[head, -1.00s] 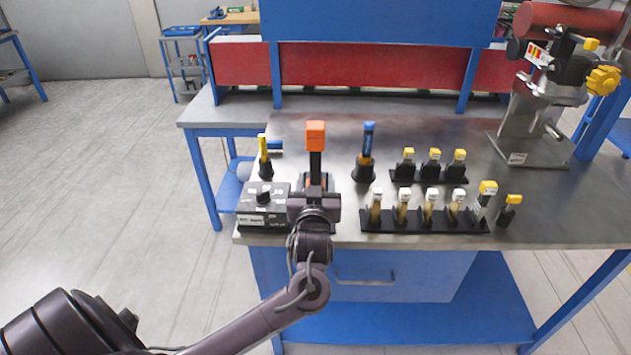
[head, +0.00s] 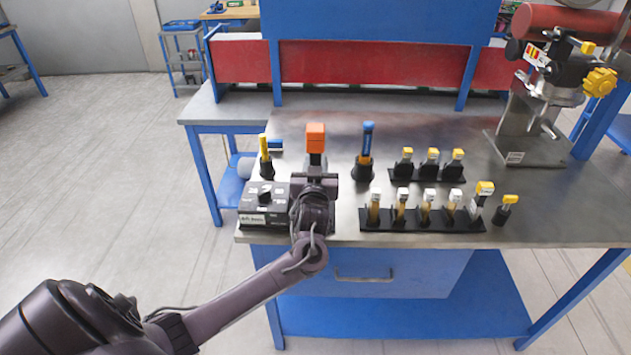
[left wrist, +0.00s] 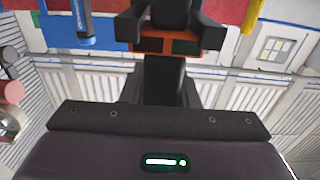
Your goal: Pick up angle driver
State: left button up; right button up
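The angle driver, as I take it, is the upright black tool with an orange block on top (head: 315,138), at the left of the workbench. My left gripper (head: 315,170) is at its shaft, just below the orange block, and hides its lower part. In the left wrist view my left gripper's fingers (left wrist: 170,30) stand apart on either side of the black shaft, with an orange band of the driver (left wrist: 152,45) behind them. The fingers look open around it; contact is hard to make out. My right gripper is not in view.
A black control box (head: 263,204) sits left of the gripper, with a yellow-topped tool (head: 265,158) behind it. A blue-topped tool (head: 366,153) stands close on the right. Racks of yellow- and white-capped bits (head: 425,218) lie further right. A machine stand (head: 525,140) is at the far right.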

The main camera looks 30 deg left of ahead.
pick_arm(q)
grip_shut()
dwell(0.9)
jog(key=shift+w+r, duration=0.1)
jog(key=shift+r, duration=0.05)
